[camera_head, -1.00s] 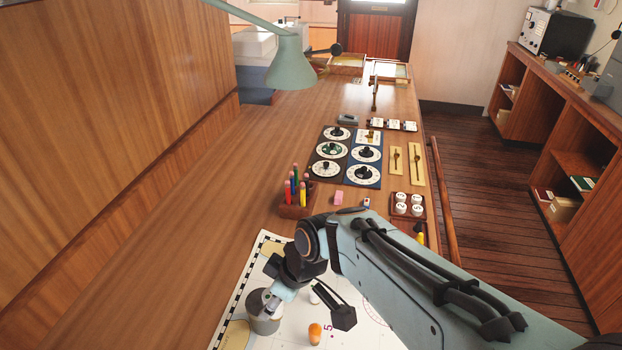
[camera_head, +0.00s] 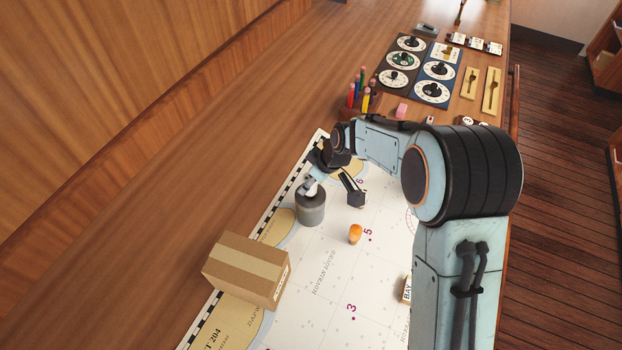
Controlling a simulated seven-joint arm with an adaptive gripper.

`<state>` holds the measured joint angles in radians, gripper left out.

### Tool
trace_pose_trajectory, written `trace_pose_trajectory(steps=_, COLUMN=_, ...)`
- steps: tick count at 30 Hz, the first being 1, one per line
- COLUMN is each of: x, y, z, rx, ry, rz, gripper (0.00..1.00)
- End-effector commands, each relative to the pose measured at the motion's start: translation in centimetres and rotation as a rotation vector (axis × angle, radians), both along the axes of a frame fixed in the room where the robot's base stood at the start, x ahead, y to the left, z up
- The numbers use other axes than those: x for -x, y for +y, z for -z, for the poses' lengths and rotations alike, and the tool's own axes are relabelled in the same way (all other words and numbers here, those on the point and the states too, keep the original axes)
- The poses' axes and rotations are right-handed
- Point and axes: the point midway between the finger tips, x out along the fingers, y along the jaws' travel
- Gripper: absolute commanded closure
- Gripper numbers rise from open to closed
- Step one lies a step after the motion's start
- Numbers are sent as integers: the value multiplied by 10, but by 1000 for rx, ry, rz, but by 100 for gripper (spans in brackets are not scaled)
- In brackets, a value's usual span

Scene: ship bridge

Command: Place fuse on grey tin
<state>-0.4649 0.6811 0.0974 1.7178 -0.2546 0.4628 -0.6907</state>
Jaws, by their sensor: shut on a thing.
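The grey tin (camera_head: 310,210) stands upright on the white chart, left of the picture's middle. My gripper (camera_head: 309,188) is right over the tin's top, reaching down from the upper right. It is shut on a small pale thing, seemingly the fuse, which is mostly hidden by the jaws. I cannot tell whether the fuse touches the tin's lid.
A cardboard box (camera_head: 247,270) lies in front of the tin. A small orange object (camera_head: 355,234) stands to the tin's right. A pencil holder (camera_head: 366,104) and dial panels (camera_head: 404,62) are farther back. The chart (camera_head: 330,290) is clear between box and orange object.

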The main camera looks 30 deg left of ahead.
Motion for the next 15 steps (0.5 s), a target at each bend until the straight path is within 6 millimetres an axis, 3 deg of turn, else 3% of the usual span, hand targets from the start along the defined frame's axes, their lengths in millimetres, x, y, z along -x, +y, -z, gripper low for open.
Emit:
trace_pose_trajectory(steps=6, x=0, y=0, z=3, rx=1, ry=1, rz=0, gripper=100)
trace_pose_trajectory(steps=7, x=0, y=0, z=3, rx=1, ry=1, rz=0, gripper=64)
trace_pose_trajectory(steps=9, x=0, y=0, z=3, rx=1, ry=1, rz=0, gripper=42)
trace_pose_trajectory(steps=15, x=0, y=0, z=3, rx=0, ry=0, rz=0, gripper=41)
